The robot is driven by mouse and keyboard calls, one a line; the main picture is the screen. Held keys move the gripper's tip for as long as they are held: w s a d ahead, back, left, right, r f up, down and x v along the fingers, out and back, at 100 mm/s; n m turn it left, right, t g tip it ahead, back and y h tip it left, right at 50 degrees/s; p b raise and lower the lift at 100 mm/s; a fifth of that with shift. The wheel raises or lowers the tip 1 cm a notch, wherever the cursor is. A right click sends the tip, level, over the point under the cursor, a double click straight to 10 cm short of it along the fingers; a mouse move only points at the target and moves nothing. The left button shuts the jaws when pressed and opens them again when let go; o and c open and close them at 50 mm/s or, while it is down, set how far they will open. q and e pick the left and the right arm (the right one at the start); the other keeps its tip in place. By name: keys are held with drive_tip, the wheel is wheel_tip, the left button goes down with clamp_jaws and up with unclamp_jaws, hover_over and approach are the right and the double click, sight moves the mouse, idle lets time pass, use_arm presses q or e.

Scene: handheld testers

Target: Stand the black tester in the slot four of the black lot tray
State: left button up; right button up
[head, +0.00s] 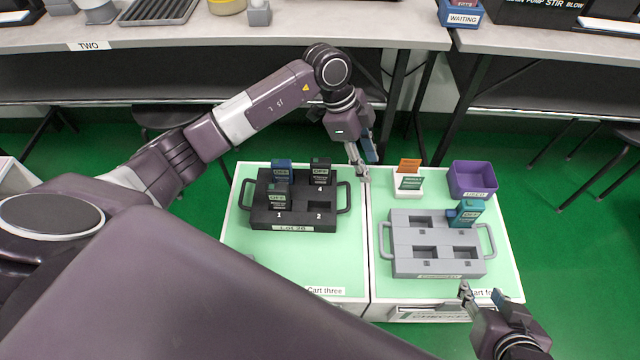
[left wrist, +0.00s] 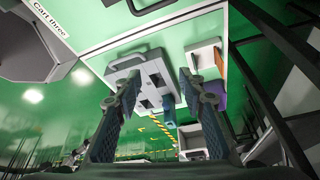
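The black lot tray (head: 295,222) lies on the left cart. A black tester (head: 320,171) stands upright in its back right slot, above the label 4. A dark tester (head: 278,196) stands in slot one at the front left, and a blue tester (head: 282,167) stands at the back left. Slot two (head: 319,211) at the front right is empty. My left gripper (head: 364,165) is open and empty, to the right of the tray and apart from the black tester. Its separated fingers show in the left wrist view (left wrist: 158,92). My right gripper (head: 480,294) appears open and empty at the right cart's front edge.
A grey tray (head: 400,258) on the right cart holds a teal tester (head: 466,213) at its back right. Behind it are a white holder (head: 408,191) with an orange card and a purple bin (head: 472,179). Grey tables (head: 300,30) stand at the back.

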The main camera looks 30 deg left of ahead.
use_arm(q)
drive_tip(key=s+d+r+m+t+h, duration=0.15)
drive_tip(key=d+r+h, duration=0.3)
drive_tip(key=d, duration=0.45)
drive_tip(key=s+d+r+m+h, duration=0.2)
drive_tip(key=d+r+h, duration=0.25)
drive_tip(key=d, duration=0.35)
wheel_tip(320, 180, up, 15)
drive_tip(key=w+n+t+h, duration=0.1)
drive_tip(key=n+t+h, duration=0.35)
drive_tip(key=t, duration=0.55)
drive_tip(key=w+a+n+t+y, duration=0.3)
drive_tip(key=a+n+t+y, duration=0.5)
drive_tip(key=a+n+y, duration=0.25)
drive_tip(key=a+f+n+g+y, duration=0.25)
drive_tip(key=a+f+y, duration=0.25)
drive_tip(key=a+f, duration=0.25)
drive_tip(key=s+a+f+g+y, duration=0.1)
drive_tip(key=s+a+f+g, duration=0.1)
drive_tip(key=s+f+g, duration=0.7)
drive_tip(key=s+f, duration=0.8)
drive_tip(key=f, duration=0.1)
drive_tip(key=shift+s+f+g, duration=0.3)
drive_tip(key=shift+f, duration=0.05)
